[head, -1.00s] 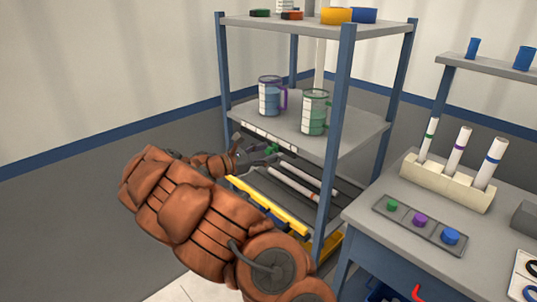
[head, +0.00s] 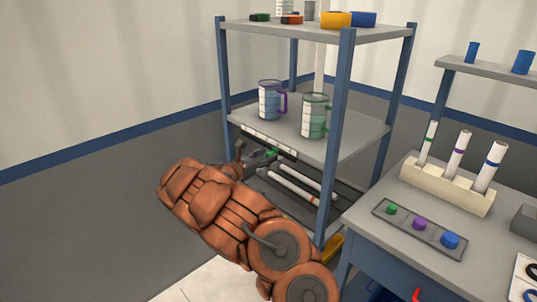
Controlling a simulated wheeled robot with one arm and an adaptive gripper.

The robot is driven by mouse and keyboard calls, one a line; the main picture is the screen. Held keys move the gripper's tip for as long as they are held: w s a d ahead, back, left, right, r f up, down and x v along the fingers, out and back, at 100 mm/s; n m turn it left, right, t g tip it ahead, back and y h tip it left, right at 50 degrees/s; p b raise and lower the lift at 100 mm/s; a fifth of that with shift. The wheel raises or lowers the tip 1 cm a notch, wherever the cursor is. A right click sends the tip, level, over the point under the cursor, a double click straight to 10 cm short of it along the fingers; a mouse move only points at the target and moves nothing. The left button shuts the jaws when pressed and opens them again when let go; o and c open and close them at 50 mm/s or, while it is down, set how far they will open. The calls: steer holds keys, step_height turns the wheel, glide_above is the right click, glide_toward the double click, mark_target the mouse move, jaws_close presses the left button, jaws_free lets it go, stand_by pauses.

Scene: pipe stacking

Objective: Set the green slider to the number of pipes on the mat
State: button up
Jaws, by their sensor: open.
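The green slider (head: 271,153) sits at the white scale strip (head: 262,138) along the front edge of the middle shelf. My gripper (head: 268,157) is at the slider and is open. It partly hides the slider, so I cannot tell whether the fingers touch it or which mark it stands at. Two white pipes (head: 292,187) (head: 309,180) show on the dark lower shelf surface below. My arm hides the left part of that surface, so the mat and any other pipes there cannot be made out fully.
A blue shelf post (head: 335,130) rises right of my gripper. The bench at right holds a pipe rack (head: 447,186) and a tray with coloured knobs (head: 419,227).

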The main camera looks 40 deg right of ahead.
steer(key=shift+d, duration=0.6)
steer(key=shift+c, duration=0.4)
jaws_close()
